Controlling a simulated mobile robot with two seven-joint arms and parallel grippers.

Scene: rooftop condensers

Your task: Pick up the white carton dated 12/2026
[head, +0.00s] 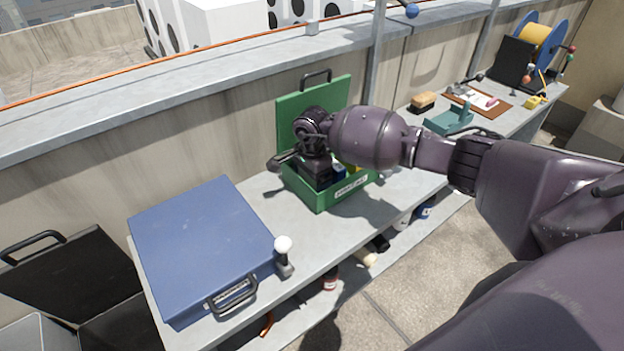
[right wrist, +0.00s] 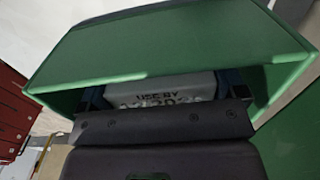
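My right gripper (right wrist: 165,95) reaches down into the open green box (head: 330,200) on the bench, its wrist hiding much of the inside in the head view. In the right wrist view a pale white-grey carton (right wrist: 165,86) sits between its two dark blue fingers. The carton's print reads "USE BY" above a date partly cut off by the gripper body; I cannot read the date surely. The fingers are close along both sides of the carton; whether they press on it I cannot tell. The green box wall (right wrist: 170,45) surrounds them. My left gripper is not in view.
A closed blue case (head: 200,245) lies on the bench at left, with a white-knobbed lever (head: 283,255) beside it. Several items lie on the lower shelf.

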